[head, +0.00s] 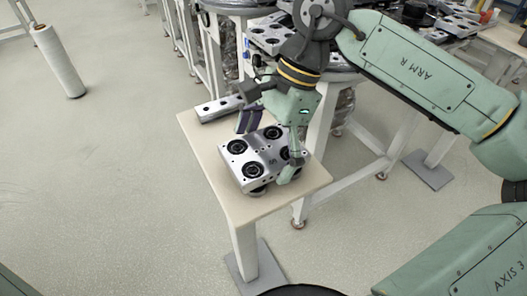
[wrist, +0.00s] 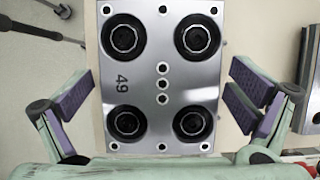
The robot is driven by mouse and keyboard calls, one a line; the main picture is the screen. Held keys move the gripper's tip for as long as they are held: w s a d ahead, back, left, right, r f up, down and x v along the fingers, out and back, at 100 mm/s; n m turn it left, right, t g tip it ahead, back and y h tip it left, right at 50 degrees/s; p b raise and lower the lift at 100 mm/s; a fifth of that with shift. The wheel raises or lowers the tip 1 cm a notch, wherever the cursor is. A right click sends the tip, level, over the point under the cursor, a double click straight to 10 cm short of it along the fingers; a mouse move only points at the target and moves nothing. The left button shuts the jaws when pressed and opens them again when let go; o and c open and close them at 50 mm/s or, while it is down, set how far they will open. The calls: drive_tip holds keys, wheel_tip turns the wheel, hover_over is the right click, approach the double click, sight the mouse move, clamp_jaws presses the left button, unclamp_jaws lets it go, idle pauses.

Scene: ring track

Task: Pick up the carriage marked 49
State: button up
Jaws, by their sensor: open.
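The carriage marked 49 (wrist: 162,122) is a silver metal plate with a black wheel or bearing near each corner and small holes down its middle. The number 49 reads sideways at its left in the wrist view. In the head view the carriage (head: 254,163) lies on a small cream side table (head: 222,193). My gripper (wrist: 159,95) is open, its purple-padded fingers on either side of the carriage with a gap at each side. In the head view my gripper (head: 268,148) is down over the carriage, hiding part of it.
A silver rail piece (head: 219,108) lies at the table's back edge, and it also shows at the right of the wrist view (wrist: 309,80). A ring of white-framed workbenches with more metal parts (head: 268,35) stands behind. A white roll (head: 60,62) stands at the far left.

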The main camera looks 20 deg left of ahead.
drive_tip(key=shift+c, duration=0.5)
drive_tip(key=c, duration=1.7)
drive_tip(key=shift+c, duration=0.4)
drive_tip(key=shift+r, duration=0.1)
